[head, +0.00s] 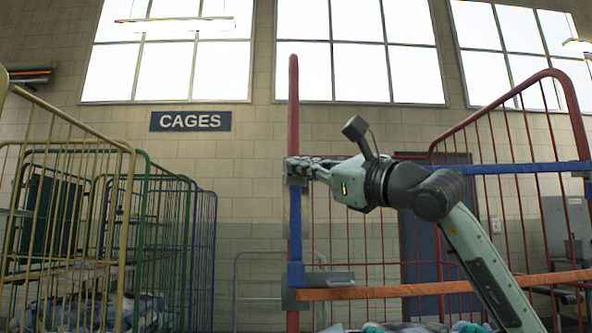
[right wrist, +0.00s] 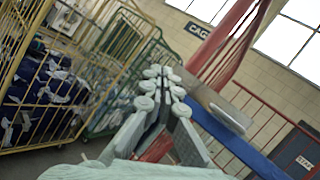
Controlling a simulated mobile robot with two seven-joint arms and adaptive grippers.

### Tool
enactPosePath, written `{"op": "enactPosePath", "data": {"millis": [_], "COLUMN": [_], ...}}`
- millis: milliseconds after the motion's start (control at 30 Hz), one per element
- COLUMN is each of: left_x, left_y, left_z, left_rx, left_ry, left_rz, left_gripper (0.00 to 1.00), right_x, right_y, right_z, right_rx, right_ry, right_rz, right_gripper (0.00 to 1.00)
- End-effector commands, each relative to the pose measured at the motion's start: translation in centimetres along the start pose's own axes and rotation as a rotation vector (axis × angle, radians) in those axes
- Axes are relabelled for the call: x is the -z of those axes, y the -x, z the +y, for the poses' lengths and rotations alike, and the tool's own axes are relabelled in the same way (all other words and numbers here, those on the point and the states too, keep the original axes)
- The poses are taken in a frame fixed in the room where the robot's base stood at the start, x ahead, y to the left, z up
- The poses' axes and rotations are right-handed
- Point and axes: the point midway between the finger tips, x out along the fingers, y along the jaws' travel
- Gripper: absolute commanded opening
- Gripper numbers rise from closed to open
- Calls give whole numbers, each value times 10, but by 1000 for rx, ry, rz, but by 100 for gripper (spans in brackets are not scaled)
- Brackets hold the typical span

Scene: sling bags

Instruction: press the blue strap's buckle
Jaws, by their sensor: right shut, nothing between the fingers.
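The blue strap (head: 520,168) crosses the upper front of the red cage. A blue length (head: 295,225) hangs down the left post. Its grey metal buckle shows in the right wrist view (right wrist: 218,106), right of my fingers and beside the red post. In the head view the buckle is mostly hidden behind my gripper. My right gripper (head: 294,170) is shut and empty at the left post, level with the strap; its fingertips show in the right wrist view (right wrist: 163,80). I cannot tell whether they touch the buckle. My left gripper is out of view.
An orange strap (head: 440,286) with a grey buckle (head: 322,280) crosses the cage lower down. The red post (head: 293,100) stands at my fingertips. Yellow (head: 130,230), green and blue cages stand at the left, with filled bags inside. A CAGES sign hangs behind.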

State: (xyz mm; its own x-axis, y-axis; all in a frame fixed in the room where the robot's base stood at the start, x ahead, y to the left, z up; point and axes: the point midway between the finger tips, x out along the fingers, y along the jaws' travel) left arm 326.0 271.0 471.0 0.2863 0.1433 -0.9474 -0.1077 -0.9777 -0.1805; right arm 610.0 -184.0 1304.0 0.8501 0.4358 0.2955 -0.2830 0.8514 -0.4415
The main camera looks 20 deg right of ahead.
Motion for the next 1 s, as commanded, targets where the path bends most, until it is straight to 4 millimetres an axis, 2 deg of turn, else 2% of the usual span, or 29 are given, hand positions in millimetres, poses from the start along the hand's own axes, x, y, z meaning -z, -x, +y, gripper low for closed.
{"op": "enactPosePath", "data": {"millis": [1000], "left_x": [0], "left_y": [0], "left_z": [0], "left_rx": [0], "left_ry": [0], "left_rz": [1], "left_gripper": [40], "right_x": [5], "right_y": [-7], "right_z": [-5], "right_rx": [0], "right_ry": [0], "right_rz": [0], "right_gripper": [0]}}
